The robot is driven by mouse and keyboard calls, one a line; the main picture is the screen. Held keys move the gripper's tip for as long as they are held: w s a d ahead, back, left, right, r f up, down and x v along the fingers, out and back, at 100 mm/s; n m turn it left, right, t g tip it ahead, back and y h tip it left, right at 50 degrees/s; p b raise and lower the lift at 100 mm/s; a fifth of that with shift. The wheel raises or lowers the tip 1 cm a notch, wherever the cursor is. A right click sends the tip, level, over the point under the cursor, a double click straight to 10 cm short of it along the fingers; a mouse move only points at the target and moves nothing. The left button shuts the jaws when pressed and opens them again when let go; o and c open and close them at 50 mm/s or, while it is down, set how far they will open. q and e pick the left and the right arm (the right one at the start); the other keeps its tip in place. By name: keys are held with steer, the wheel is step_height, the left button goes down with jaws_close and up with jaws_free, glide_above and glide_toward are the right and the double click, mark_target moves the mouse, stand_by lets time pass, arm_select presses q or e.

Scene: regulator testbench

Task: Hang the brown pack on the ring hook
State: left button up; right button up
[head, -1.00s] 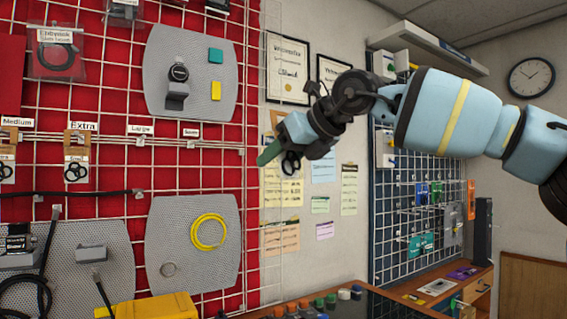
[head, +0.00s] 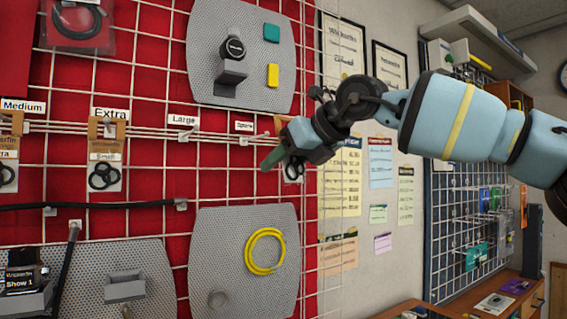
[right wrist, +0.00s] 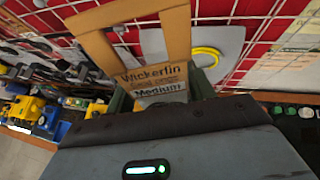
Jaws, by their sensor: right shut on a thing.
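My right gripper (head: 273,157) has green fingers and is shut on the brown pack, in front of the red grid wall's right edge. In the right wrist view the brown pack (right wrist: 150,76) sits between the fingers, with a cut-out header frame and the printed word "Medium". In the head view the gripper hides most of it; black rings (head: 294,170) show below. Wall hooks have labels reading "Medium" (head: 23,105), "Extra Small" (head: 108,114) and "Large" (head: 183,120). A similar brown pack (head: 105,172) hangs under "Extra Small". The hook under "Large" (head: 183,134) looks empty. My left gripper is not in view.
Grey perforated panels carry a yellow coil (head: 265,251) below and a black gauge (head: 232,48) above. A black hose (head: 100,205) runs along the wall under the packs. A blue grid rack (head: 460,220) stands at the right.

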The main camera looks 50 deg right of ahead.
steer(key=shift+w+r, duration=0.1)
steer(key=shift+w, duration=0.05)
steer(key=shift+s, duration=0.2)
steer(key=shift+r, duration=0.1)
steer(key=shift+w+d, duration=0.1)
steer(key=shift+w, duration=0.05)
steer(key=w+d+f+p, duration=0.1)
steer(key=w+d+p, duration=0.1)
steer(key=w, duration=0.7)
steer(key=shift+d+f, duration=0.2)
steer(key=shift+d, duration=0.15)
stand_by(0.6)
